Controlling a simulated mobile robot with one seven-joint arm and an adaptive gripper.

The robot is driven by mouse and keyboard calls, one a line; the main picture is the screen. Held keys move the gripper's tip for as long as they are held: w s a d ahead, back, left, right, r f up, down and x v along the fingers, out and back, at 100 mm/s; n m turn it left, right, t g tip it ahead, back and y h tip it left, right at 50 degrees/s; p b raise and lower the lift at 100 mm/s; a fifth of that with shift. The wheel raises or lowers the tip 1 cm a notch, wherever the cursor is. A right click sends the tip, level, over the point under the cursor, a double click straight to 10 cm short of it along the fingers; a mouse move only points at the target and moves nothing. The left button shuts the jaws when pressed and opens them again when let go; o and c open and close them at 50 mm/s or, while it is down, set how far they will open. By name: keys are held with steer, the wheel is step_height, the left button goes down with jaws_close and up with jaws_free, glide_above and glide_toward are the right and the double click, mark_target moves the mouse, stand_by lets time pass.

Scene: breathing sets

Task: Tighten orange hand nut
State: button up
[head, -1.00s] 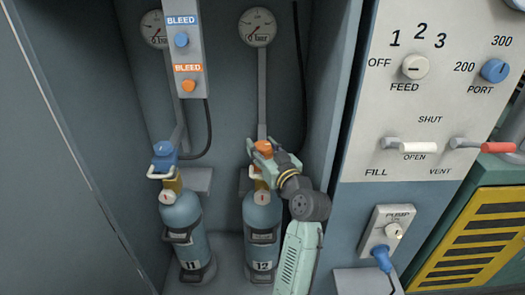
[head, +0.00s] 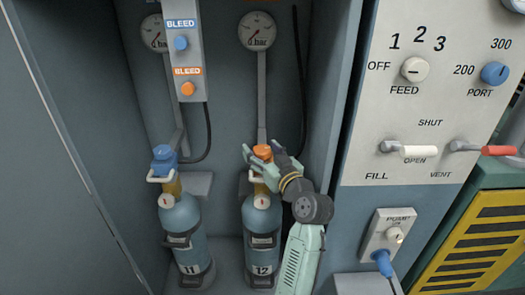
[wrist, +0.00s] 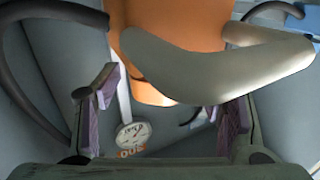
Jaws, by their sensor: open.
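The orange hand nut (head: 261,152) sits at the top of the blue cylinder marked 12 (head: 262,220), below a grey pipe. In the wrist view the orange nut (wrist: 190,20) is large at the top, with a pale curved handle (wrist: 215,72) across its front. My gripper (head: 266,163) is open beside the nut's right and front side in the head view. In the wrist view its two fingers (wrist: 168,112) are apart, with no object gripped between them. Whether a finger touches the nut or handle I cannot tell.
A second cylinder marked 11 (head: 181,225) with a blue nut (head: 163,157) stands to the left. The bleed panel (head: 183,50) hangs above. A gauge (head: 257,30) is on the back wall. The control panel (head: 440,90) and cabinet side wall (head: 338,110) bound the right.

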steer(key=v, duration=1.2)
